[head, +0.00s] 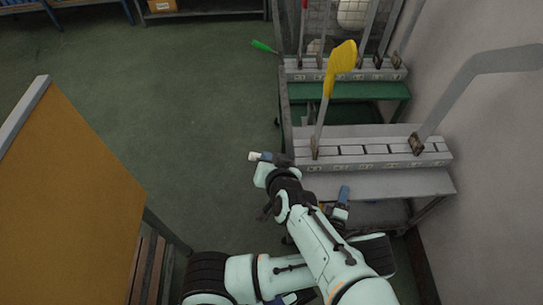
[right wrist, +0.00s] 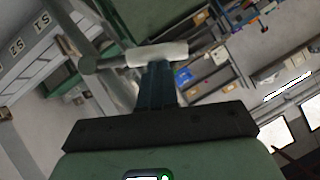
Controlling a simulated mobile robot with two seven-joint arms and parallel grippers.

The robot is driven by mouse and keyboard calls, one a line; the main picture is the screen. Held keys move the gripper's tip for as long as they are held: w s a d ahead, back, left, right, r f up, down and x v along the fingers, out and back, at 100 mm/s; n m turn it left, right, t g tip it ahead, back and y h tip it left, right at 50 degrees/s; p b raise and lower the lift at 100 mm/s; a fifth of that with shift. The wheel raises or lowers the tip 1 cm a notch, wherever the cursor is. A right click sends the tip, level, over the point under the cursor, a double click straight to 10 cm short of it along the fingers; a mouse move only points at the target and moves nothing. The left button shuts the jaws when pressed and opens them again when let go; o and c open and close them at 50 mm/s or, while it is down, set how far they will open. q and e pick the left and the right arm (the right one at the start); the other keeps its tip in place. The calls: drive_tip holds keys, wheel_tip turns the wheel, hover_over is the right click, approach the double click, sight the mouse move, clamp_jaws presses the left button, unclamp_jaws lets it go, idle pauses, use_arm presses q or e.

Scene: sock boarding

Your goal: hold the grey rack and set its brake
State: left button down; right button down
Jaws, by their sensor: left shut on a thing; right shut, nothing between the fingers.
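The grey rack (head: 390,183) stands at the right by the wall, with a slotted, numbered bar along its top. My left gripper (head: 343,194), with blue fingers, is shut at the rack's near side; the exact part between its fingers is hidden. My right gripper (head: 266,156) is at the rack's left side, shut and empty. In the right wrist view its fingers (right wrist: 158,82) are together, with their tips at a pale cylindrical piece (right wrist: 158,53) on a grey bar. I cannot tell whether they touch it, or where the brake is.
A green rack (head: 345,91) stands behind the grey one, with a green handle (head: 264,46) sticking out left. A yellow sock (head: 341,62) hangs on an upright board. An orange-brown panel (head: 65,190) stands at the left. The green floor between is clear.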

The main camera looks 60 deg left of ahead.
wheel_tip(320, 180, down, 8)
drive_tip(key=s+a+n+t, duration=0.1)
drive_tip(key=s+t, duration=0.1)
drive_tip(key=shift+s+n+h, duration=0.25)
drive_tip(key=shift+n+h, duration=0.15)
idle(0.4)
use_arm(q)
drive_tip(key=shift+d, duration=0.1)
use_arm(e)
drive_tip(key=shift+f, duration=0.35)
idle(0.3)
